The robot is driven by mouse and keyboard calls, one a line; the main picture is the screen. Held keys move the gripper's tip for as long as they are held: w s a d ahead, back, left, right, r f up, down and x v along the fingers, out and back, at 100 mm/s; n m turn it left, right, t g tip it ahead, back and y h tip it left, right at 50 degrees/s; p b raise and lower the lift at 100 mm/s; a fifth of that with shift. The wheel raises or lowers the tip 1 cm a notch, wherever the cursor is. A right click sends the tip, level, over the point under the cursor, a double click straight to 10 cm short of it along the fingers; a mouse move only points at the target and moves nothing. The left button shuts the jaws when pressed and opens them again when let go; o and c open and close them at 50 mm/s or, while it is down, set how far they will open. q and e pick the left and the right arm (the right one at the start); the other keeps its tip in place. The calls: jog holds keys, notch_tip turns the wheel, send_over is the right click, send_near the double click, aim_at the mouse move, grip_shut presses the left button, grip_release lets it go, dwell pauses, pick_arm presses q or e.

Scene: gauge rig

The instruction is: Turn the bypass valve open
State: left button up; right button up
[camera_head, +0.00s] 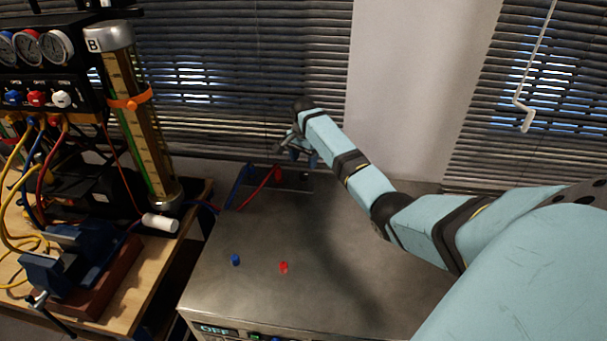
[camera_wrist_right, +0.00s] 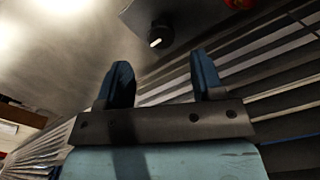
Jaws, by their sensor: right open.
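My right gripper (camera_head: 291,150) is above the back of the metal bench. In the right wrist view its two blue fingers (camera_wrist_right: 163,78) are apart with nothing between them. A black knob (camera_wrist_right: 160,36) with a white mark sits on a dark block beyond the fingertips, not touching them. No label is readable on it, so I cannot tell whether it is the bypass valve. In the head view a dark plate (camera_head: 296,185) lies under the gripper, beside a red lever-like part (camera_head: 262,186) and a blue one (camera_head: 238,186). My left gripper is out of view.
A gauge panel with blue, red and white knobs (camera_head: 61,99) stands at left, beside column B (camera_head: 135,110). A blue vise (camera_head: 65,262) and hoses are on the wooden bench. Blinds hang behind.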

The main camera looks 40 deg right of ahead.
aim_at(304, 175)
notch_tip(304, 175, down, 6)
jog(key=shift+f, duration=0.2)
jog(key=shift+c, duration=0.2)
jog(key=c, duration=0.9)
